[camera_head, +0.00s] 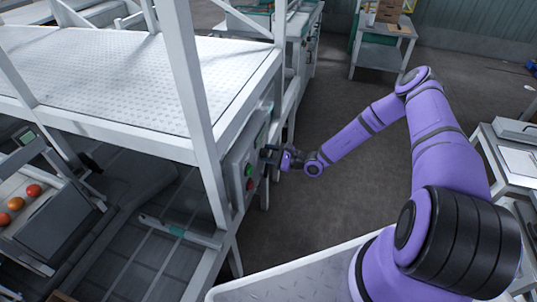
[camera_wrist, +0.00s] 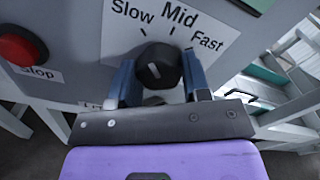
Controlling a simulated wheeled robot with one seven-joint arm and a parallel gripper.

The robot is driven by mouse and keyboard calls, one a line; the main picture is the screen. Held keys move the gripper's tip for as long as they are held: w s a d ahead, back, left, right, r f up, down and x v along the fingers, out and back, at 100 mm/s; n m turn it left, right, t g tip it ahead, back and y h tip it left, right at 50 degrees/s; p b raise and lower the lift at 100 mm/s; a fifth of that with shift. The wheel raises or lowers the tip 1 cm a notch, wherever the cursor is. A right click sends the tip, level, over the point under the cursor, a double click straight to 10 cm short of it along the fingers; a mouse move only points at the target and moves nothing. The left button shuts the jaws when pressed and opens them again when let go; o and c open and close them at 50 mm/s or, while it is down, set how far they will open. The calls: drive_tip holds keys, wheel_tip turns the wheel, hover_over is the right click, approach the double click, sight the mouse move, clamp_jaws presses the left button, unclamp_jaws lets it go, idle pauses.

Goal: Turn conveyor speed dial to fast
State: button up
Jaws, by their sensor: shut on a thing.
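The black speed dial (camera_wrist: 159,64) sits on a white label plate (camera_wrist: 120,45) printed Slow, Mid and Fast from left to right. A small pale mark shows on the dial's face, but I cannot tell for sure which word it points to. My gripper (camera_wrist: 160,76) has its two blue-grey fingers on either side of the dial, shut on it. In the head view my gripper (camera_head: 270,155) reaches the grey control box (camera_head: 238,163) on the frame's post, and the dial is hidden there.
The head view shows a green button (camera_head: 249,170) on the box. A white metal frame (camera_head: 200,110) stands beside it. Open dark floor (camera_head: 345,215) lies right of the box.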

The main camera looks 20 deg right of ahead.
drive_tip(key=m, duration=0.9)
drive_tip(key=shift+m, duration=0.3)
drive_tip(key=m, duration=0.4)
drive_tip(key=shift+m, duration=2.5)
drive_tip(key=o, duration=0.9)
drive_tip(key=v, duration=1.1)
drive_tip(key=shift+a, duration=0.1)
